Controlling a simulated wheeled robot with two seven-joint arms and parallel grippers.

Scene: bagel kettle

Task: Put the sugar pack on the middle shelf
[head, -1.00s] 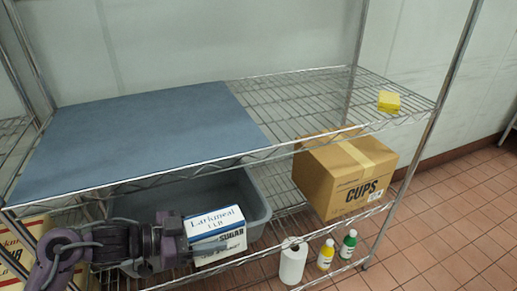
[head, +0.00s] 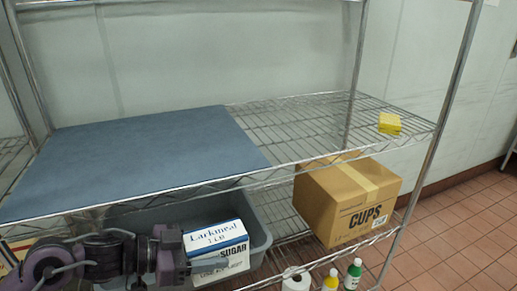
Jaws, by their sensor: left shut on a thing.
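The sugar pack (head: 216,241) is a white box with blue trim, marked "Larkmeal 1 LB" on top and "SUGAR" on its front. My left gripper (head: 205,264) is shut on it from the left and holds it in front of the grey tub, below the level of the middle shelf. The middle shelf (head: 300,122) is a wire rack with a blue mat (head: 130,150) over its left part. Its bare wire part is to the right. My right gripper is not in the picture.
A yellow block (head: 389,123) sits at the shelf's right end. Below are a grey tub (head: 262,236), a cardboard CUPS box (head: 345,200), a paper roll (head: 296,281) and two bottles (head: 330,281) (head: 353,274). The blue mat is clear. The shelf's front rail runs above the pack.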

